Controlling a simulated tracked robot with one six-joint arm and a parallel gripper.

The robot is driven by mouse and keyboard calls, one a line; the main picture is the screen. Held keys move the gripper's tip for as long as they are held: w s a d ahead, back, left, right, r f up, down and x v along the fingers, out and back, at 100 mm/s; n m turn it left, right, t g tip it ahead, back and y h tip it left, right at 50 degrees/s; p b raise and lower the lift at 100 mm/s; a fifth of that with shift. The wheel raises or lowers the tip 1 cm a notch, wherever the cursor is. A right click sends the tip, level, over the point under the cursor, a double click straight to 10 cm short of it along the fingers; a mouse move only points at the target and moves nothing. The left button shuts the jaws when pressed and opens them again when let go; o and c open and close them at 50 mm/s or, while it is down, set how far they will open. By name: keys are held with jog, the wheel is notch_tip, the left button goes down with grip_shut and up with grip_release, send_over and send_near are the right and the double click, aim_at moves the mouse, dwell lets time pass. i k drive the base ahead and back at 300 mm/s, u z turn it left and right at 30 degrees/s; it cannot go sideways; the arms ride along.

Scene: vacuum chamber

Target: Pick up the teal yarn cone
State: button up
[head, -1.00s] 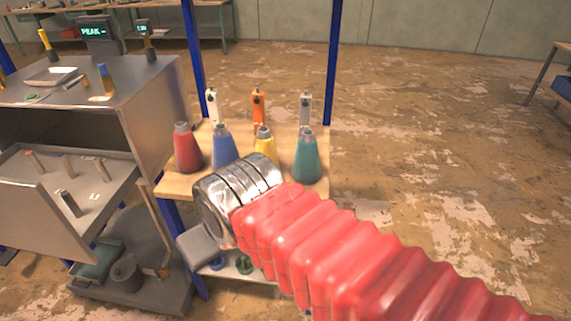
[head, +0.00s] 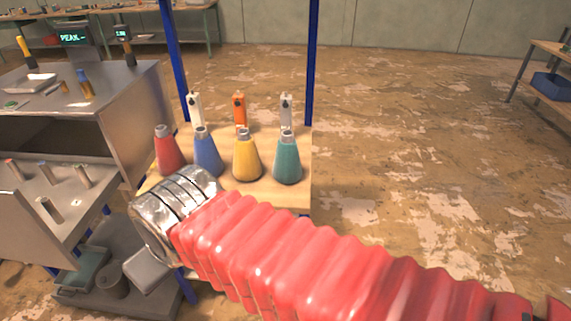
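The teal yarn cone (head: 288,161) stands upright on the light wooden shelf board (head: 262,194), at the right end of a row of cones. Its top is grey. My arm, in a red ribbed sleeve with a shiny metal wrist, reaches across the front of the shelf. The grey block below the wrist appears to be part of my gripper (head: 150,265). It is left of, nearer than and apart from the teal cone. Its fingers cannot be made out, so open or shut does not show.
Yellow (head: 247,158), blue (head: 207,155) and red (head: 169,150) cones stand left of the teal one. Two white bottles and an orange bottle (head: 240,109) stand behind. Blue posts (head: 313,65) rise at the shelf's back. A grey metal cabinet (head: 140,110) is left; open floor lies right.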

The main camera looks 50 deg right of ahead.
aim_at(287, 169)
jog(key=z, duration=0.05)
jog(key=i, duration=1)
jog(key=u, duration=0.05)
